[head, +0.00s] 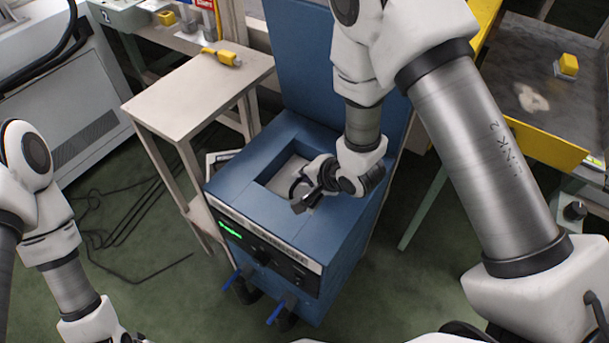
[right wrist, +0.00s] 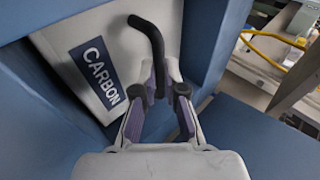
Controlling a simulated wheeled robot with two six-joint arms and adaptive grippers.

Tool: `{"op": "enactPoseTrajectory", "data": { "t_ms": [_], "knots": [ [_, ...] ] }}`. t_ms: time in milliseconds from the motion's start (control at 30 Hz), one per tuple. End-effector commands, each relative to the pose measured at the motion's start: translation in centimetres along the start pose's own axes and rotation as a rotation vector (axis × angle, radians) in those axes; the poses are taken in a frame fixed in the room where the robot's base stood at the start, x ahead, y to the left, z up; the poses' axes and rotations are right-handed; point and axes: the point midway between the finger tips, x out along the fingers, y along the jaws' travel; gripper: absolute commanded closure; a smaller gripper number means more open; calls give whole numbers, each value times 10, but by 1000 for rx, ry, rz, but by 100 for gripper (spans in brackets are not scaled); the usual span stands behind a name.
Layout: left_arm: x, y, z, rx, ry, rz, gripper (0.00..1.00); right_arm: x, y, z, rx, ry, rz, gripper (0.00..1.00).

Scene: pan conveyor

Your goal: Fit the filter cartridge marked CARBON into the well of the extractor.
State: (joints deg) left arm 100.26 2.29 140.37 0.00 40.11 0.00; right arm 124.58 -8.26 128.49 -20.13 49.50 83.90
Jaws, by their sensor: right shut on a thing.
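The blue extractor (head: 235,190) stands in the middle of the head view, with a square well in its top. The white filter cartridge (head: 284,172) shows inside the well opening, partly hidden by my right gripper. In the right wrist view the cartridge (right wrist: 75,50) bears a dark blue label reading CARBON and has a black curved handle (right wrist: 150,38). Blue well walls surround its visible sides; how deep it sits I cannot tell. My right gripper (right wrist: 164,92) is shut on the handle; it also shows in the head view (head: 304,197). My left gripper is out of view.
A pale side table (head: 195,95) with a yellow tool (head: 222,57) stands left of the extractor. The extractor's raised blue lid (head: 300,50) stands behind the well. A yellow-edged bench (head: 520,95) is at the right. Black cables lie on the floor at the left.

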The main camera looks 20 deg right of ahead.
Motion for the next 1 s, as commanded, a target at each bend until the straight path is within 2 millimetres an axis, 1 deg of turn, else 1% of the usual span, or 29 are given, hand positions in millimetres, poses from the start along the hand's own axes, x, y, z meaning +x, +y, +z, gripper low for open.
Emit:
{"op": "enactPoseTrajectory", "data": {
  "t_ms": [33,67,100,133,433,533,567,667,867,900,1000],
  "knots": [
    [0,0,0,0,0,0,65,1,0,0,0,1,-2,100],
    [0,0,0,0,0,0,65,1,1,0,0,0,0,83],
    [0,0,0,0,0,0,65,1,1,0,0,0,0,69],
    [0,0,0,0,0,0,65,1,1,0,0,0,0,65],
    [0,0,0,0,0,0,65,0,0,0,0,0,0,65],
    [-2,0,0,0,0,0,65,-9,-1,0,2,0,1,65],
    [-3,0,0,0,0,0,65,-14,-1,-1,3,1,1,65],
    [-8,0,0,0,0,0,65,-36,-2,-1,3,1,0,65],
    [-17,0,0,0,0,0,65,-96,-3,-1,7,0,-2,65],
    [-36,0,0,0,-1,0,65,-106,-8,-1,6,-4,2,65],
    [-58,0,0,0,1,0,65,-116,-8,-1,5,-6,3,65]
  ]
}}
